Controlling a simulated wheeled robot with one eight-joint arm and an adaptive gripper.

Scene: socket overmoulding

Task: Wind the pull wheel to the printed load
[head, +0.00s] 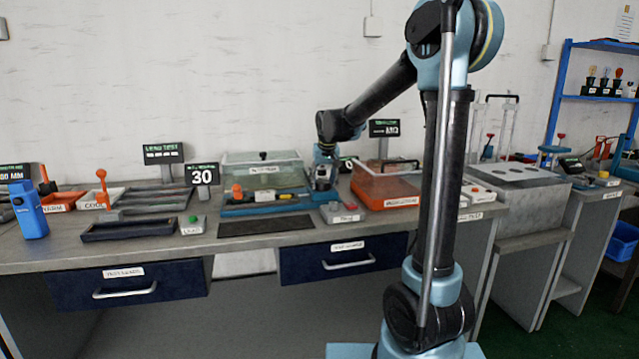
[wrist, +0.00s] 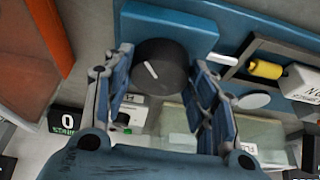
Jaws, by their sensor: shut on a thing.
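The pull wheel (wrist: 157,70) is a dark round knob with a white line on its top, set on a blue base (wrist: 170,25) in the wrist view. My gripper (wrist: 162,62) has one finger on each side of the wheel and is shut on it. In the head view my gripper (head: 323,180) points down at the right end of the blue fixture (head: 265,208) and hides the wheel. A card reading 30 (head: 202,174) stands left of the fixture. A small dark display (wrist: 70,120) shows a 0 in the wrist view.
A clear-lidded box (head: 262,170) stands behind the fixture. An orange tray with a clear cover (head: 385,190) stands close to the right of my gripper. A grey box (head: 342,213) sits in front. A dark mat (head: 265,226) lies bare at the table's front.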

